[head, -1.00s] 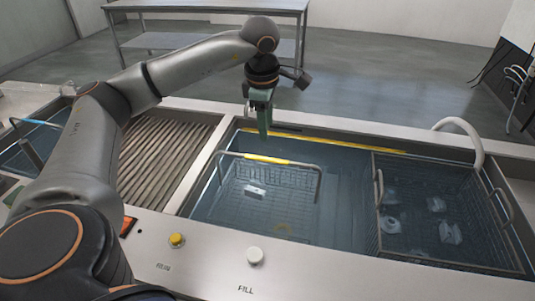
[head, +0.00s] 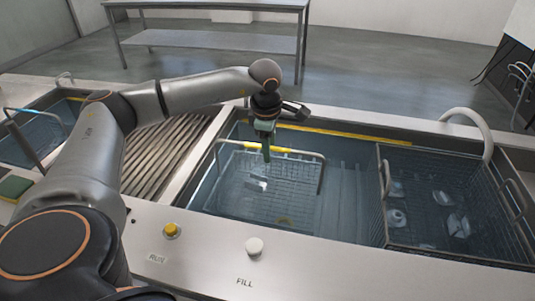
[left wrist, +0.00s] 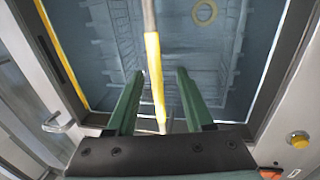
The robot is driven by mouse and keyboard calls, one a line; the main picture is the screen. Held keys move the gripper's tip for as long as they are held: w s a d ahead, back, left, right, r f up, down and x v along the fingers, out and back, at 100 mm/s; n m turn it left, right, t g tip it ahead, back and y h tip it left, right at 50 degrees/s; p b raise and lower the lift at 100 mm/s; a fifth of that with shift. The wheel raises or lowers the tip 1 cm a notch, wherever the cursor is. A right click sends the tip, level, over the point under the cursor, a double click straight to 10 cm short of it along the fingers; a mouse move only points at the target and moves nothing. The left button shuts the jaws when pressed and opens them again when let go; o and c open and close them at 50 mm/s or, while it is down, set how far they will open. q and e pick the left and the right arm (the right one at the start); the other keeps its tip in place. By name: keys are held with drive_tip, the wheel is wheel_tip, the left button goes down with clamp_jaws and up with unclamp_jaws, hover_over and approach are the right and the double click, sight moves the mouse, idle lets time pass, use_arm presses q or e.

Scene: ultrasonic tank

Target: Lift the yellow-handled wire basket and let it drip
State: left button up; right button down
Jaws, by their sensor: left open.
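The wire basket (head: 295,185) sits in the liquid of the tank, left of the middle, with a small pale piece (head: 262,184) inside. Its raised handle has a yellow grip (head: 252,147) that runs across the top. My left gripper (head: 266,157) points down at the yellow grip and partly hides it. In the left wrist view the yellow grip (left wrist: 155,75) runs between the two green fingers of my left gripper (left wrist: 160,75). The fingers are open, with a gap to the grip; their exact height relative to it is hard to tell. My right gripper is not in view.
A larger wire basket (head: 382,165) with several pale pieces stands at the tank's right. A ribbed drain board (head: 160,155) lies left of the tank, then another tank with a blue-handled basket (head: 40,112). The front panel has a yellow button (head: 171,229) and white knob (head: 254,246).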

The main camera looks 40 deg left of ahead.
use_arm(q)
drive_tip(key=f, duration=0.2)
drive_tip(key=w+f, duration=0.1)
drive_tip(key=f, duration=0.1)
drive_tip(key=shift+a+f, duration=0.1)
drive_tip(key=shift+a, duration=0.2)
drive_tip(key=shift+c, duration=0.3)
clamp_jaws()
drive_tip(key=shift+w, duration=0.1)
